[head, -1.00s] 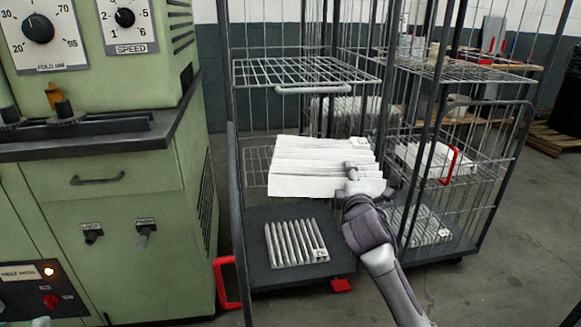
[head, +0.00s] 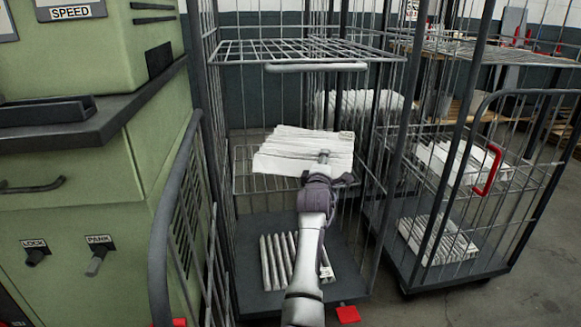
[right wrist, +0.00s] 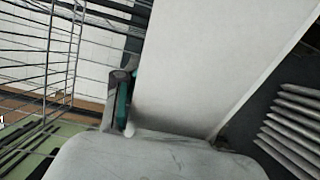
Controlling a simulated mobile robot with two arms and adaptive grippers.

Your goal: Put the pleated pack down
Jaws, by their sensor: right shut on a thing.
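A white pleated pack (head: 300,145) with a small label at its far right corner is in my right gripper (head: 325,160). The gripper is shut on its near edge. In the head view the pack lies in front of and over the wire middle shelf (head: 262,184) of the near cage trolley, roughly level. I cannot tell whether it touches the shelf. In the right wrist view the pack (right wrist: 215,55) shows as a broad pale face beside a dark finger with a teal pad (right wrist: 122,105). My left gripper is not in view.
Another pleated pack (head: 278,258) lies on the trolley's dark base (head: 250,285), partly behind my arm. A wire top shelf (head: 300,50) is above. A second trolley with packs (head: 440,240) stands right. A green machine (head: 90,190) stands left, close to the trolley's side frame.

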